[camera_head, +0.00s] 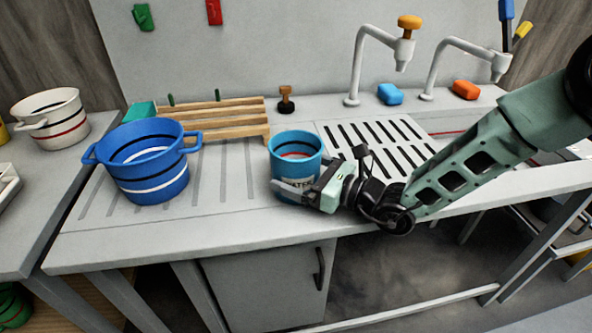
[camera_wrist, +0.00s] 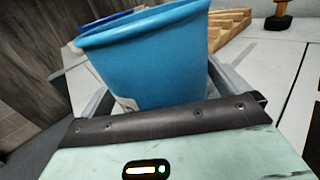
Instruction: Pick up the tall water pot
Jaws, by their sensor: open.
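A tall light-blue pot (camera_head: 293,146) stands upright on the counter near its front edge. It has dark bands inside and a pale label with dark lettering, partly hidden by my gripper. It fills the middle of the wrist view (camera_wrist: 150,58). My gripper (camera_head: 297,188) is open at the pot's near side, low on its body. In the wrist view my gripper (camera_wrist: 163,95) has one finger on each side of the pot. I cannot tell whether the fingers touch it.
A wider blue pot with two handles (camera_head: 150,185) stands to the left, and a white pot (camera_head: 60,127) farther left. A wooden rack (camera_head: 223,120) is behind. A slotted drain (camera_head: 378,143) and taps (camera_head: 376,40) are to the right.

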